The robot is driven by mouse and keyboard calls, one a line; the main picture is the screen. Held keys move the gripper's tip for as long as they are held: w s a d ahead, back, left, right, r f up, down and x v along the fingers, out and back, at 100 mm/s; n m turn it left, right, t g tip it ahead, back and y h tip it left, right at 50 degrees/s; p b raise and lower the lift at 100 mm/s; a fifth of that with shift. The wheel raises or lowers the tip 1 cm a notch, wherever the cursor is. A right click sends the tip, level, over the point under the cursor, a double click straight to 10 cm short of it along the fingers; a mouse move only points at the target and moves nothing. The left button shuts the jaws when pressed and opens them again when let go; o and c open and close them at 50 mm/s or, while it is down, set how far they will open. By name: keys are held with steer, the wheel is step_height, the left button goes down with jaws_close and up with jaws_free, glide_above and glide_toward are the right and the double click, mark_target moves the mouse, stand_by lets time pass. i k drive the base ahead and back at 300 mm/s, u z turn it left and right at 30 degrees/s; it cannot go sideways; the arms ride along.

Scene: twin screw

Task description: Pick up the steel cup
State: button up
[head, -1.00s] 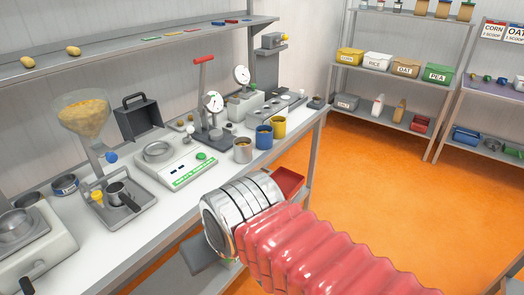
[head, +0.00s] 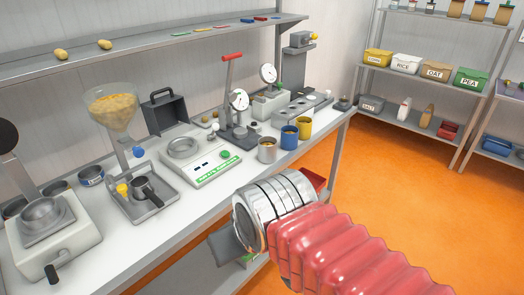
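The steel cup (head: 267,150) stands upright on the white bench top near its front edge. Something tan shows inside its rim. The blue cup (head: 289,137) and the yellow cup (head: 305,127) stand in a row to its right. My arm reaches in from the lower right, with a red ribbed sleeve and a chrome end. A dark grey part that looks like my gripper (head: 226,248) shows beyond the chrome end, low in front of the bench and apart from the steel cup. Its fingers cannot be made out, so its opening is unclear.
A scale (head: 201,158) stands left of the steel cup. A press with a red handle (head: 232,57) and dial gauges stands behind. A hopper (head: 112,105) stands over a tray (head: 165,187) farther left. A red bin (head: 315,180) hangs by the bench's front edge. Orange floor lies clear at right.

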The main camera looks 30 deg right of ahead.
mark_target(267, 150)
steer(key=i, duration=0.95)
steer(key=z, duration=0.05)
